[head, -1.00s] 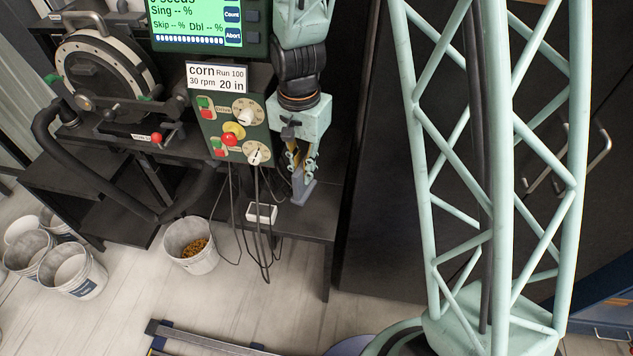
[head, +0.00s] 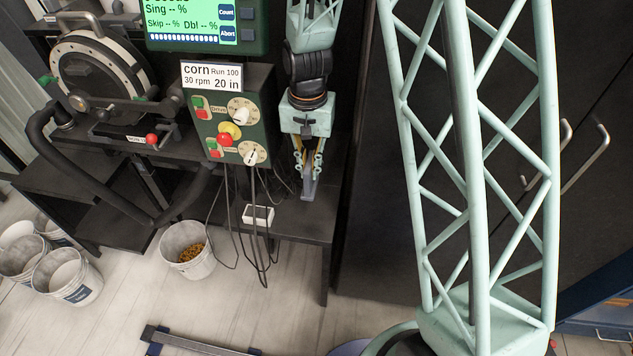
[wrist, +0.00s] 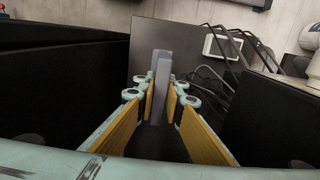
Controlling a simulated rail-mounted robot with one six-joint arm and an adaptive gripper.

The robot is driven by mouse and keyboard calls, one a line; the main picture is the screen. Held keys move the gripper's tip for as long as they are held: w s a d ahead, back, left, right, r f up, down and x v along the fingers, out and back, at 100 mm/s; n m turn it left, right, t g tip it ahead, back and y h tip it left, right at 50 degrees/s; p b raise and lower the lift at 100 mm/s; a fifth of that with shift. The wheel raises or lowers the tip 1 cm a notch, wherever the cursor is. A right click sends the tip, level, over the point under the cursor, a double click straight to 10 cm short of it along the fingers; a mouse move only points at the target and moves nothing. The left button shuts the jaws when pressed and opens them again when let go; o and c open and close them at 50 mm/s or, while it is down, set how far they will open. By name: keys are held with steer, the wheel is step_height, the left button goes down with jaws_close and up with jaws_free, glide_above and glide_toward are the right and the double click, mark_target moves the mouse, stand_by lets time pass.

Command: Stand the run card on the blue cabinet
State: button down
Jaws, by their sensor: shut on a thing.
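A white card printed "corn Run 100, 30 rpm, 20 in" (head: 212,76) stands at the top of the green control box in the head view. My gripper (head: 308,170) points down over the right part of the dark bench. It is shut on a slim grey upright piece (head: 309,189). In the wrist view this grey piece (wrist: 162,84) sits between the yellow-padded fingers (wrist: 160,100). I cannot tell whether it is part of a run card; no print shows on it. A blue cabinet (head: 606,300) shows only partly at the lower right, beyond my mast.
The control box (head: 228,125) with knobs and hanging cables stands left of my gripper. A small white box (head: 258,216) lies by the cables. A bucket (head: 187,249) stands on the floor. A tall dark cabinet (head: 375,190) stands to the right.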

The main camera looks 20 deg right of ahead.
steer(key=shift+f+b, duration=0.9)
steer(key=shift+f, duration=2.25)
steer(key=shift+f+b, duration=0.6)
steer(key=shift+f, duration=1.3)
steer(key=shift+f, duration=0.15)
steer(key=c, duration=2.7)
jaws_free()
steer(key=shift+r, duration=0.25)
steer(key=shift+r+p, duration=1.6)
steer(key=shift+r, duration=4.35)
